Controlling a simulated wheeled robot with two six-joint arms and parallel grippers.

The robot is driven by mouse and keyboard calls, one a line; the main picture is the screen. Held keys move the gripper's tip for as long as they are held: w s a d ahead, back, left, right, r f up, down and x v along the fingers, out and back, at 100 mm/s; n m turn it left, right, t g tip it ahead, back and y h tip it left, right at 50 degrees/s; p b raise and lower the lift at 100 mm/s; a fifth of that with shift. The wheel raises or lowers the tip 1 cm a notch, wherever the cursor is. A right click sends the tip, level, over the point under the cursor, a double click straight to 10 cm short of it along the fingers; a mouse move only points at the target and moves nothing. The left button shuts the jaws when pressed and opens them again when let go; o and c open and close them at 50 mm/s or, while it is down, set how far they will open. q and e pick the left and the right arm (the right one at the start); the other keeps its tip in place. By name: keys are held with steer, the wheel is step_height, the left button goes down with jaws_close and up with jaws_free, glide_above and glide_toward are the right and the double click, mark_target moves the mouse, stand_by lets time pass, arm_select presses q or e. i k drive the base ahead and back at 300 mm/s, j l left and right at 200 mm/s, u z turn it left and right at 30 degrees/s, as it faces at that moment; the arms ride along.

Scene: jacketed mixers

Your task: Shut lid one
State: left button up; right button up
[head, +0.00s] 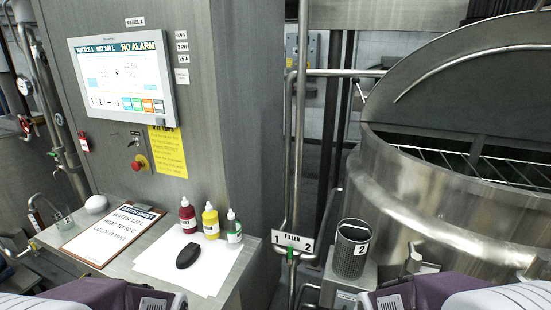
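A large steel kettle (440,215) stands at the right, with its open top crossed by a metal grid (480,165). Its big round grey lid (465,85) stands raised behind the opening, with a curved bar on its face. I see no number on this lid or kettle, so I cannot tell if it is lid one. A control screen (122,75) on the steel cabinet at the left reads "KETTLE 1" and "NO ALARM", with a row of buttons along its bottom. Parts of both my arms show at the bottom edge; neither gripper is in view.
A red stop button (140,163) is under the screen. A steel shelf holds a clipboard (112,232), several small bottles (210,222) and a black mouse-like object (189,255).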

mark_target(491, 77)
steer(key=z, duration=1.55)
